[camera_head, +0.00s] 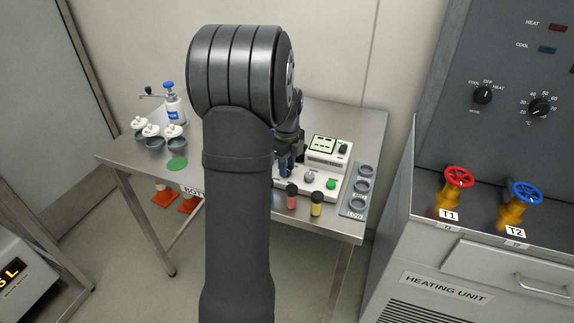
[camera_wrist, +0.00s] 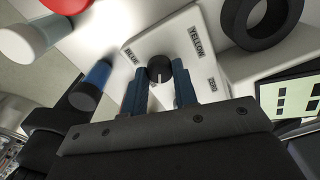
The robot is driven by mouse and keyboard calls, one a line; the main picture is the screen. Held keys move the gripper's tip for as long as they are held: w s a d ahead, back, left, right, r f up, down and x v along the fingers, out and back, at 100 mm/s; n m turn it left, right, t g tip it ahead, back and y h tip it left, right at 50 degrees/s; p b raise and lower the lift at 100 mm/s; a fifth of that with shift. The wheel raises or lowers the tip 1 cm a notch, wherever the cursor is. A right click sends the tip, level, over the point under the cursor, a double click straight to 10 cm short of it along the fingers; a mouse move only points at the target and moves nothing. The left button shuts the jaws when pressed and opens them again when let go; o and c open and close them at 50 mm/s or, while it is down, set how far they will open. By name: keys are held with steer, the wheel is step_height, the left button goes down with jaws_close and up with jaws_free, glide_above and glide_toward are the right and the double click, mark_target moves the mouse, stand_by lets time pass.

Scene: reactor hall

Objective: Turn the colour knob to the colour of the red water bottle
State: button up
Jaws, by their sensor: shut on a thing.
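The colour knob (camera_wrist: 160,68) is a black dial with a white mark, on a white plate labelled BLUE (camera_wrist: 132,56), YELLOW (camera_wrist: 195,40) and RED (camera_wrist: 212,83). In the wrist view the mark seems to lie on the side toward my gripper; I cannot tell an exact setting. My gripper (camera_wrist: 158,88) has its blue fingers shut on the knob, one on each side. In the head view my gripper (camera_head: 286,162) is at the white panel, partly behind my arm, and the knob is hidden. The red water bottle (camera_head: 292,198) stands upright at the table's front.
A yellow bottle (camera_head: 316,204) stands right of the red one. A tray of dark rings (camera_head: 347,207) lies right. A blue cylinder (camera_wrist: 98,74) shows close beside my left finger.

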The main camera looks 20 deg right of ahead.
steer(key=shift+r+m, duration=0.1)
steer(key=shift+m, duration=1)
steer(key=o, duration=1)
step_height(320, 180, up, 17)
steer(key=shift+r, duration=0.2)
step_height(320, 180, down, 18)
steer(key=shift+r, duration=0.2)
steer(key=shift+r, duration=0.1)
stand_by(0.4)
